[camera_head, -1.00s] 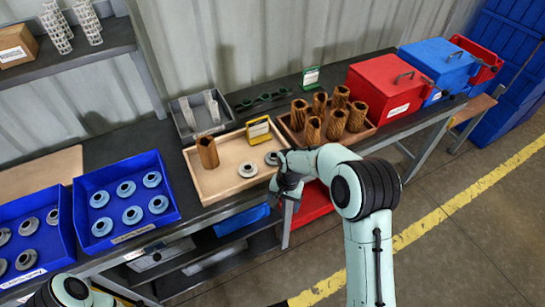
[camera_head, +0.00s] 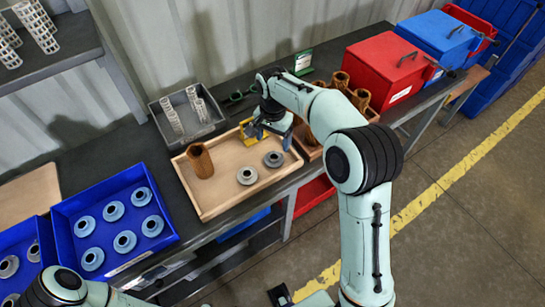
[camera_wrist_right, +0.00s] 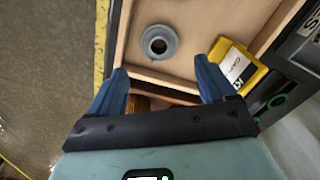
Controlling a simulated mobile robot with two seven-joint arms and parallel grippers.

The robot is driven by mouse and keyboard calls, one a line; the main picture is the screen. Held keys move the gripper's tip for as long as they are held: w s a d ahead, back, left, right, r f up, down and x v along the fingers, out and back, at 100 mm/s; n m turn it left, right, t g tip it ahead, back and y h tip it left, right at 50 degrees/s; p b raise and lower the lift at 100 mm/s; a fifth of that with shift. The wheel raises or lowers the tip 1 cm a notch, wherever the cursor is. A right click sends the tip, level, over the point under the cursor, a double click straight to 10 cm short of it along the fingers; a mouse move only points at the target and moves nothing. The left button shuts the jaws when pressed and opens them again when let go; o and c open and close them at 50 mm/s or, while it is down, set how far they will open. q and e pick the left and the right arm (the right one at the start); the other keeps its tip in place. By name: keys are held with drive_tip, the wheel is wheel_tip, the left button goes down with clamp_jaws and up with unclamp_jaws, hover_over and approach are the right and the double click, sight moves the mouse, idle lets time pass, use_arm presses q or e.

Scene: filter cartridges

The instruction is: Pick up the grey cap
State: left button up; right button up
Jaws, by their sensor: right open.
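Two caps sit flat on the wooden tray (camera_head: 222,203) in the head view. One is a darker grey cap (camera_head: 273,159) near the tray's right side, and the other is a lighter grey cap (camera_head: 247,175) to its left. In the right wrist view one grey cap (camera_wrist_right: 165,55) with a dark central hole lies beyond the fingertips, probably the darker one. My right gripper (camera_head: 270,136) is open and empty above the tray's right end. Its blue fingers (camera_wrist_right: 160,75) are spread apart in the wrist view, not touching the cap. My left arm shows at the bottom left, with its gripper out of view.
A brown cartridge (camera_head: 200,160) stands on the tray. A yellow box (camera_wrist_right: 237,66) is beside the cap. A crate of brown cartridges (camera_head: 358,98) is to the right. Blue bins of caps (camera_head: 168,240) are at left. A grey bin (camera_head: 197,128) holds white cylinders.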

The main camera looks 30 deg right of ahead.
hover_over(274, 156)
wheel_tip(274, 156, down, 4)
drive_tip(key=shift+a+f, duration=0.1)
drive_tip(key=shift+a, duration=0.05)
wheel_tip(274, 156, down, 5)
drive_tip(key=shift+r+b, duration=0.1)
drive_tip(key=shift+b, duration=0.2)
drive_tip(key=c, duration=0.8)
